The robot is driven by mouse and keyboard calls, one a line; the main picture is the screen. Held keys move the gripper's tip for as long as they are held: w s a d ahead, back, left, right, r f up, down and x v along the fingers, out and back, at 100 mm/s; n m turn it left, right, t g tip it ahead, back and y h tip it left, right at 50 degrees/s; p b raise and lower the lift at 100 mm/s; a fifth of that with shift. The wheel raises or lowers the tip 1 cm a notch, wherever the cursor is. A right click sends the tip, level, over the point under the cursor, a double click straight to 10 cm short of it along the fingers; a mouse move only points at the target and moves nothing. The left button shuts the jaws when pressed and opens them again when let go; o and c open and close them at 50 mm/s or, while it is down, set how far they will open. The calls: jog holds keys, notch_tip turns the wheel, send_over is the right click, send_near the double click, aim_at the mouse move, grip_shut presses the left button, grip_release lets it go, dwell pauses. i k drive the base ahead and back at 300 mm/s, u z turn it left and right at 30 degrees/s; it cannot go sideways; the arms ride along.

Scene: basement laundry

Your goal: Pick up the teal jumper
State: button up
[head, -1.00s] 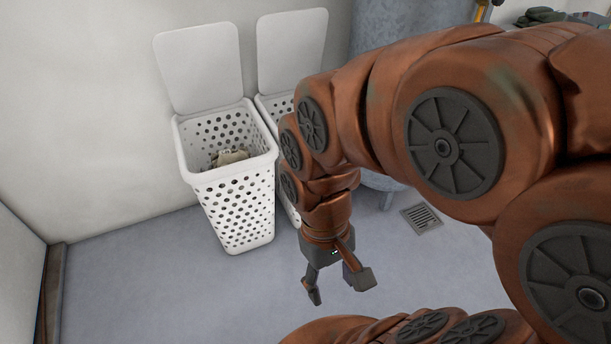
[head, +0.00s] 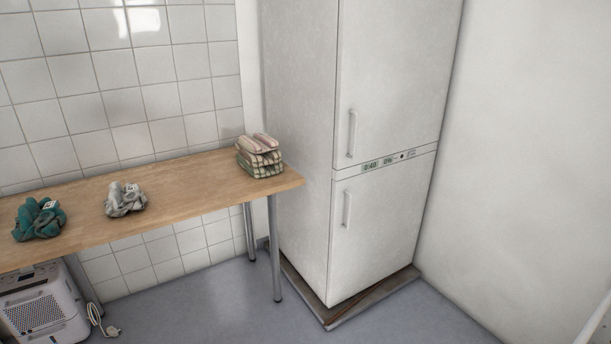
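A crumpled teal garment (head: 39,219), which looks like the teal jumper, lies on the wooden table (head: 183,197) at the far left of the head view. A small pale tag shows on it. A crumpled grey garment (head: 126,200) lies to its right, apart from it. My gripper and arm are not in the head view now.
A stack of folded checked cloths (head: 259,156) sits at the table's right end. A tall white fridge (head: 370,170) stands right of the table on a low base (head: 372,297). A white appliance (head: 40,306) with a loose plug (head: 104,322) is under the table. Floor in front is clear.

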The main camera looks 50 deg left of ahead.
aim_at(43, 219)
jog(key=u, duration=3.35)
